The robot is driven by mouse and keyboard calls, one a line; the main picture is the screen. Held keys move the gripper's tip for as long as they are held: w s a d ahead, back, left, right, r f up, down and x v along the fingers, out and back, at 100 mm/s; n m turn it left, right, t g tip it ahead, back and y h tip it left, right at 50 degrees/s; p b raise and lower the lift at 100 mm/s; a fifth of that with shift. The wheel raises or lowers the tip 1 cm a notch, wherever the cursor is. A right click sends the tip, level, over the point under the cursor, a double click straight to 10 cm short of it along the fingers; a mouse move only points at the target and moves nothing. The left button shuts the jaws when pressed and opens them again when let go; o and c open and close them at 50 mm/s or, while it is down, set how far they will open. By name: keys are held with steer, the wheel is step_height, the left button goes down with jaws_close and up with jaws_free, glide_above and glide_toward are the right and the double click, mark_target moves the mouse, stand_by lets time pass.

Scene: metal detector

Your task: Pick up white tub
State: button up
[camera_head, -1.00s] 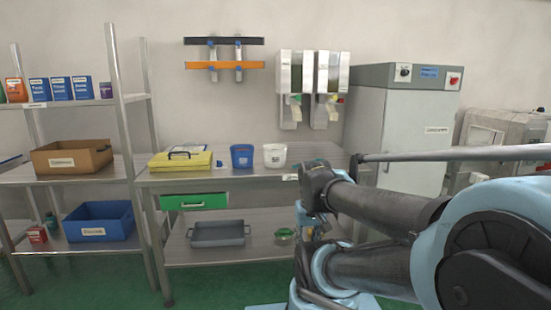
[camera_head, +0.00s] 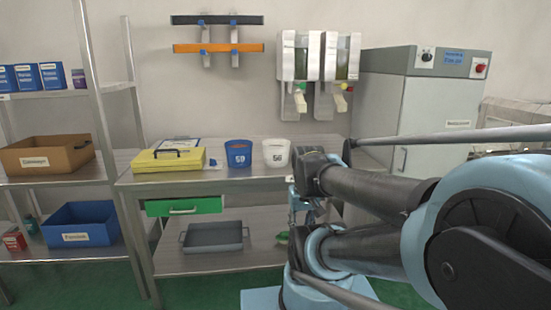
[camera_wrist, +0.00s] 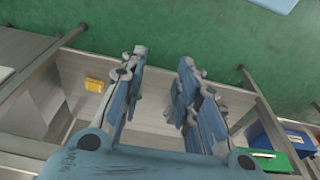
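The white tub (camera_head: 276,153) stands upright on the steel table, near its right end, in the head view. A blue tub (camera_head: 238,153) stands just left of it. I cannot make out the white tub in the wrist view.
A yellow case (camera_head: 168,161) lies left of the tubs. The green drawer (camera_head: 185,206) is pulled out below the tabletop. A grey tray (camera_head: 213,238) sits on the lower shelf. Dispensers (camera_head: 318,57) hang on the wall behind. A grey cabinet (camera_head: 432,120) stands at right.

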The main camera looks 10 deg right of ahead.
step_height(320, 180, up, 25)
steer(key=n+g, duration=0.1)
steer(key=n, duration=1.6)
glide_above(277, 166)
steer(key=f, duration=1.1)
steer(key=shift+w+d+f, duration=0.1)
steer(key=shift+w+d, duration=0.05)
steer(key=shift+d, duration=0.1)
steer(key=shift+a+f, duration=0.15)
steer(key=shift+f, duration=2.7)
jaws_close()
